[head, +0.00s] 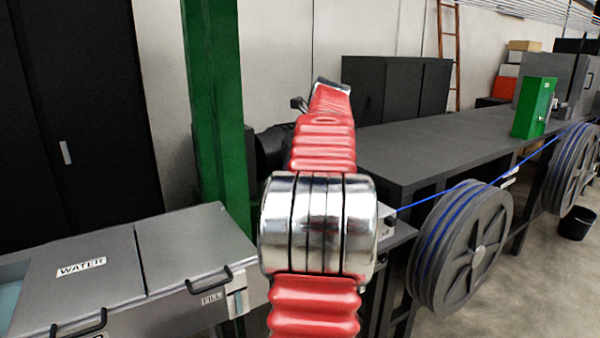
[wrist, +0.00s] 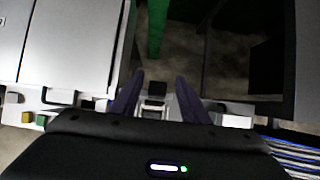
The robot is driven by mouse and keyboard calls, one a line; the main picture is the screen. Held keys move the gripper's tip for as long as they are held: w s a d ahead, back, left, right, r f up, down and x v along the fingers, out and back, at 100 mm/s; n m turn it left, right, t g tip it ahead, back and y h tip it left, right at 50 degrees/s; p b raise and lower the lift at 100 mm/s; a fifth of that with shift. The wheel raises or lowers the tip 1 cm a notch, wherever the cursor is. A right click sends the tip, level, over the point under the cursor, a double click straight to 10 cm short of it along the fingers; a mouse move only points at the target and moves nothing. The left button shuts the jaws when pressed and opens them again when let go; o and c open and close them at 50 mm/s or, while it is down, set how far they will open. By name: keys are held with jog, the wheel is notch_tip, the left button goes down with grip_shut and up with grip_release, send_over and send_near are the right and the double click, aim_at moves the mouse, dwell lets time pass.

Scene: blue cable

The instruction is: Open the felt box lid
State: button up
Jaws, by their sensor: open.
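No box here carries a label I can clearly read as felt. At the left of the head view, a grey tank has a shut lid marked WATER (head: 80,268). Right beside it is a second shut grey lid (head: 190,245), with a black bar handle (head: 208,280) at its front edge and a small, hard-to-read label below. In the wrist view, a pale lid (wrist: 75,45) with a dark handle (wrist: 60,97) lies left of my gripper (wrist: 160,76). My gripper is open, its two dark fingers apart and empty. My red arm hides its end in the head view.
A green post (head: 215,120) stands behind the lids. A long dark bench (head: 440,145) runs right, with a green box (head: 534,107) on it. A blue cable (head: 435,197) runs beside large dark reels (head: 460,250). Open floor lies at the lower right.

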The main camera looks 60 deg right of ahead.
jog(key=shift+a+r, duration=0.1)
jog(key=v, duration=1.3)
jog(key=shift+s+r, duration=0.15)
jog(key=shift+s, duration=0.05)
jog(key=shift+a, duration=0.1)
dwell(0.4)
